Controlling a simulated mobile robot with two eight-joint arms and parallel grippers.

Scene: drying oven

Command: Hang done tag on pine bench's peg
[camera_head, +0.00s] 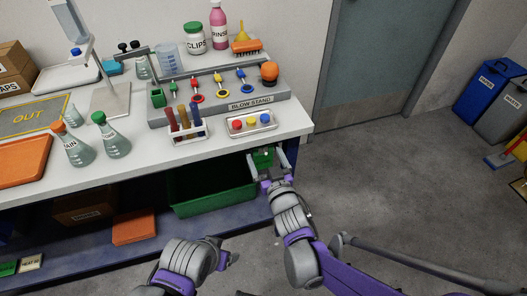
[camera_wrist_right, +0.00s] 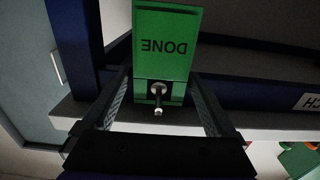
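The green DONE tag (camera_wrist_right: 166,45) hangs at the end of the white-topped bench (camera_head: 228,152). Its lettering is inverted in the right wrist view. It also shows small in the head view (camera_head: 263,158). A metal peg (camera_wrist_right: 158,97) with a round knob stands out at the tag's narrow end and appears to pass through it. My right gripper (camera_head: 268,163) is at the bench's end, its fingers spread on either side of the tag, and it looks open. Part of my left arm shows at the bottom of the head view; its finger state is unclear.
The bench top holds flasks (camera_head: 115,142), a blow stand (camera_head: 220,100), a test-tube rack (camera_head: 188,131) and a small tray (camera_head: 252,124). A green bin (camera_head: 200,193) sits on the lower shelf. The floor (camera_head: 390,185) right of the bench is clear.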

